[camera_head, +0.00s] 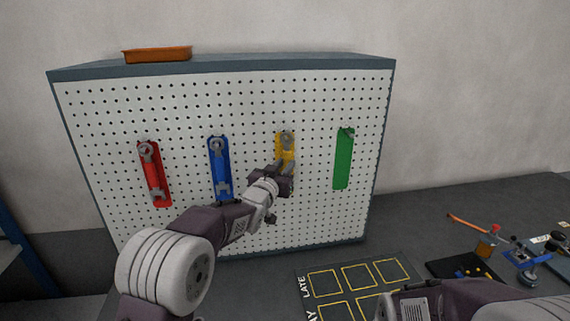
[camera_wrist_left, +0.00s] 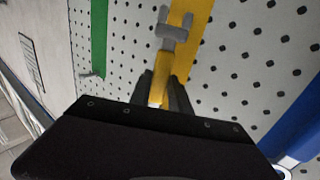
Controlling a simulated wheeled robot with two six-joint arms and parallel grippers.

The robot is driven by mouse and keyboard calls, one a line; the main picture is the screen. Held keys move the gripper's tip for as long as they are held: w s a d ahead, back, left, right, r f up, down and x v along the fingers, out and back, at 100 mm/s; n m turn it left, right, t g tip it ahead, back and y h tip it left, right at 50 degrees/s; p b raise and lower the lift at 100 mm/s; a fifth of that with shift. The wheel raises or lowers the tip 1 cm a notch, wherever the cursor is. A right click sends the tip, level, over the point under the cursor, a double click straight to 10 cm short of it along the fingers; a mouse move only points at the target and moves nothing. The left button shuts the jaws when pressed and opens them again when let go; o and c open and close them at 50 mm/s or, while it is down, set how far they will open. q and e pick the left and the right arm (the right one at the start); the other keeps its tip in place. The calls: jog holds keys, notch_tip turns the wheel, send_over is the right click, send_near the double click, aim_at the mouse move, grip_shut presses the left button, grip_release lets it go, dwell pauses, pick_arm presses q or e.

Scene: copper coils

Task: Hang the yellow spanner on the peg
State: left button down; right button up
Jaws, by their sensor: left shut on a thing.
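The yellow spanner (camera_head: 285,156) is upright in front of the yellow strip on the pegboard, its grey ring end (camera_head: 286,138) at the strip's top. My left gripper (camera_head: 284,172) is shut on its handle. In the left wrist view the fingers (camera_wrist_left: 164,95) close on the yellow handle (camera_wrist_left: 157,92), and a grey open jaw (camera_wrist_left: 173,30) shows beyond them against the yellow strip (camera_wrist_left: 187,55). The peg behind the ring is hidden, so I cannot tell whether the ring is around it. My right gripper is out of view; only part of that arm shows.
The pegboard (camera_head: 110,115) holds a red spanner (camera_head: 153,175) and a blue spanner (camera_head: 221,170) to the left. The green strip (camera_head: 343,165) has a bare peg. An orange tray (camera_head: 158,54) lies on top. A marked mat (camera_head: 308,272) and small tools lie on the bench.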

pick_arm(q)
jog(key=shift+w, duration=0.5)
jog(key=shift+w+a+f+b, duration=0.25)
jog(key=shift+w+f+b, duration=0.05)
jog(key=shift+f, duration=0.1)
jog(key=c, duration=1.1)
grip_release()
jog(key=shift+c, duration=0.2)
jog(key=shift+s+d, duration=0.1)
